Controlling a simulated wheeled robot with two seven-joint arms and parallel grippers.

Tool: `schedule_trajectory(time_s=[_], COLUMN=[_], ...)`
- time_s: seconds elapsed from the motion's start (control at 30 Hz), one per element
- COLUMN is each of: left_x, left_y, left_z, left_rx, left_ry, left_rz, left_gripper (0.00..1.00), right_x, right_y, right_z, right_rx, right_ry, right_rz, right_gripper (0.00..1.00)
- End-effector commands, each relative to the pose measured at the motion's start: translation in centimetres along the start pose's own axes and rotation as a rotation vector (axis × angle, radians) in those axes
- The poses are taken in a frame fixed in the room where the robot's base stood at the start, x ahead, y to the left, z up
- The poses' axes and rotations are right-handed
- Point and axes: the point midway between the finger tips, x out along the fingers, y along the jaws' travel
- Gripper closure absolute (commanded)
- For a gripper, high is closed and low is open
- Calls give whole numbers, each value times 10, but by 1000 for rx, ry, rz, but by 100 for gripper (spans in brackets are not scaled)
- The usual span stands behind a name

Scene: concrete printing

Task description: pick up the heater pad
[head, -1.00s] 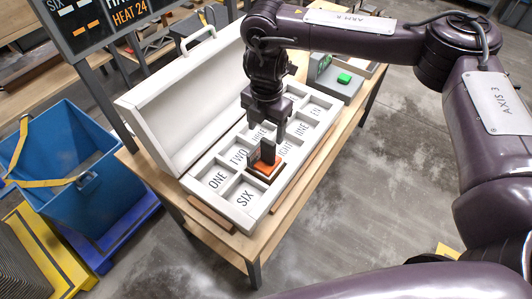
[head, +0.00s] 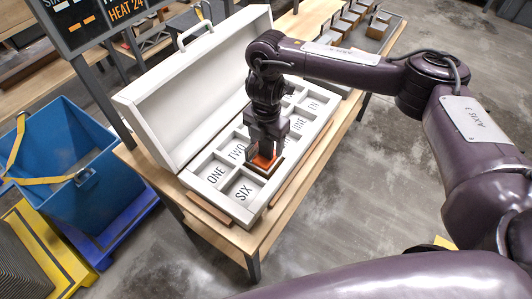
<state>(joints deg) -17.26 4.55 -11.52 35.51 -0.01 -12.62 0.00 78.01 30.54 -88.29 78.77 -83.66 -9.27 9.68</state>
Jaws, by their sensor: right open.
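The heater pad (head: 264,163) looks like a small orange block with a dark upright part. It sits in a compartment of the open white case (head: 243,214), beside the one marked SIX and below the one marked TWO. My right gripper (head: 265,150) points down, directly over the pad. Its open fingers are low, around or just at the pad's upright part; I cannot tell whether they touch it. The gripper hides the upper part of the pad and the compartment's label. My left gripper is not in view.
The case's raised lid (head: 195,90) stands behind the compartments, left of my right gripper. The case rests on a wooden table (head: 240,240). A grey tray of blocks (head: 378,40) is at the far end. A blue bin (head: 60,165) stands at left.

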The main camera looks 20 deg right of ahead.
Motion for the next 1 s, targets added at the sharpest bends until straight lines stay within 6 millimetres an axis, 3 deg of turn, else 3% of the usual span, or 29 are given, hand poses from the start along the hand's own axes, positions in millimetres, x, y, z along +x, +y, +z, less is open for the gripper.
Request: schedule_trajectory(time_s=[0.07, 0.5, 1.0], left_x=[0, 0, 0], left_y=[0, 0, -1], left_z=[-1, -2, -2], left_rx=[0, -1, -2], left_ry=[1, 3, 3], left_rz=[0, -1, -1], left_gripper=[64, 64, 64], right_x=[0, 0, -2], right_y=[0, 0, 1], right_z=[0, 0, 0], right_rx=[0, -1, 0], right_ry=[0, 1, 0], right_rz=[0, -1, 3], right_gripper=[41, 99, 100])
